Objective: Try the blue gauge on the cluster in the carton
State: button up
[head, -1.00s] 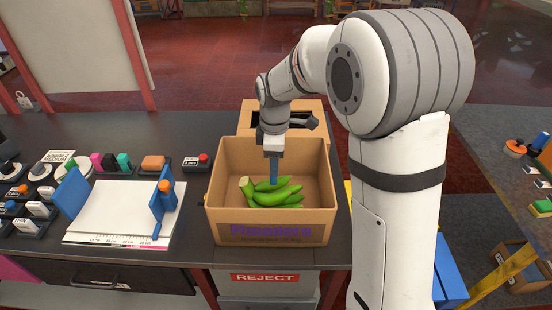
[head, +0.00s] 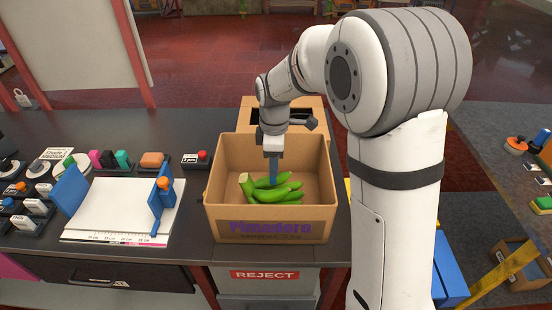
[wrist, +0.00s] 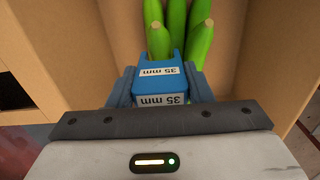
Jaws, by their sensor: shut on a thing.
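The cardboard carton (head: 270,228) stands on the dark counter with a cluster of green bananas (head: 272,190) lying inside it. My gripper (head: 272,158) points down into the carton from above. It is shut on the blue gauge (head: 273,173), whose lower end is at the cluster. In the wrist view the blue gauge (wrist: 162,83) is marked 35 mm and sits between my fingers (wrist: 160,92). Its forked end is against or just over the middle banana of the cluster (wrist: 202,42). I cannot tell whether the fork goes around the banana or touches it.
A second carton (head: 252,108) stands behind the first. To the left are a white measuring board (head: 118,205) with blue uprights, several colored blocks and labelled gauges in holders. A grey bin marked REJECT (head: 265,275) is below the counter edge.

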jog(key=shift+f+b, duration=0.75)
jog(key=shift+f, duration=0.35)
dwell(0.4)
jog(key=shift+r, duration=0.1)
dwell(0.5)
jog(key=shift+r+p, duration=3.05)
jog(key=shift+r, duration=1.15)
